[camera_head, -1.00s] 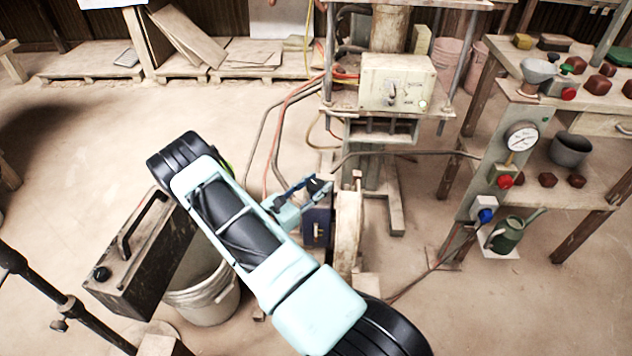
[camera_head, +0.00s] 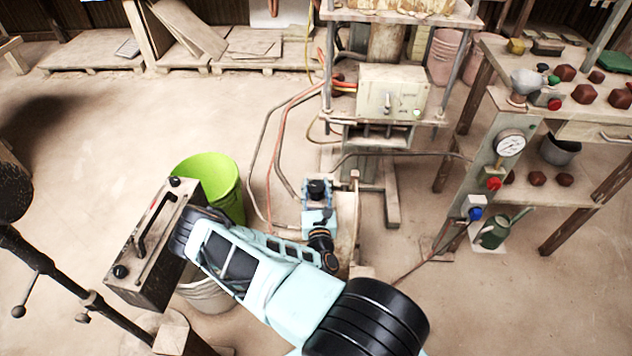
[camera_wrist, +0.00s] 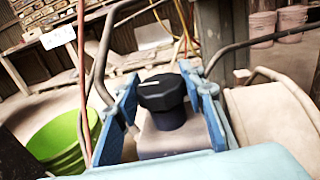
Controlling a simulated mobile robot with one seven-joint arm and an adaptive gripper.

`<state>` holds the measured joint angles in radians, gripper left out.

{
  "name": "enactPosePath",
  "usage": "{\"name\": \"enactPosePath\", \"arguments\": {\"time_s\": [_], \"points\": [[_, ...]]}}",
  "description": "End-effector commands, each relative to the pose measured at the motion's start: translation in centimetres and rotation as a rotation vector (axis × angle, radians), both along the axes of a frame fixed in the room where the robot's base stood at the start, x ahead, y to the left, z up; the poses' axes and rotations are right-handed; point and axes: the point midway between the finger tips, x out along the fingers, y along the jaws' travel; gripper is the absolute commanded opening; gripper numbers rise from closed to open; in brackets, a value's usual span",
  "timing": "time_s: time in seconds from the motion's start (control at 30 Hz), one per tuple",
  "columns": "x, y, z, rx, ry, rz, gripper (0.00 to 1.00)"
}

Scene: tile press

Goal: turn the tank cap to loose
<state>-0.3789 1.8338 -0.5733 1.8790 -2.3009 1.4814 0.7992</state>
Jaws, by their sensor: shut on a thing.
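The black tank cap (camera_wrist: 163,95) is a faceted knob with a white mark on its top, pointing left in the wrist view. It sits upright on a dark neck above a pale grey-brown body (camera_wrist: 168,142). My gripper (camera_wrist: 160,82) has its blue fingers on both sides of the cap and is shut on it. In the head view my gripper (camera_head: 318,200) is at the cap (camera_head: 317,187), left of the press frame's foot. My wrist hides most of the tank there.
A dark box with a handle (camera_head: 155,245) is nearer. Hoses (camera_head: 262,150) run beside the cap. A control box (camera_head: 393,92) is behind, and a gauge post (camera_head: 490,165) is at right.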

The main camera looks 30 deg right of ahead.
Motion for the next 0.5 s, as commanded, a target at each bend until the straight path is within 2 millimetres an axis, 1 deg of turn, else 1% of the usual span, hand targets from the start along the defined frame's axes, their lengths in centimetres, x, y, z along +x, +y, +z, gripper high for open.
{"name": "enactPosePath", "arguments": {"time_s": [0.2, 0.5], "points": [[-0.07, 0.02, -0.06, 0.002, 0.001, 0.053, 0.13], [-0.03, 0.04, -0.14, 0.003, -0.001, 0.066, 0.13]]}}
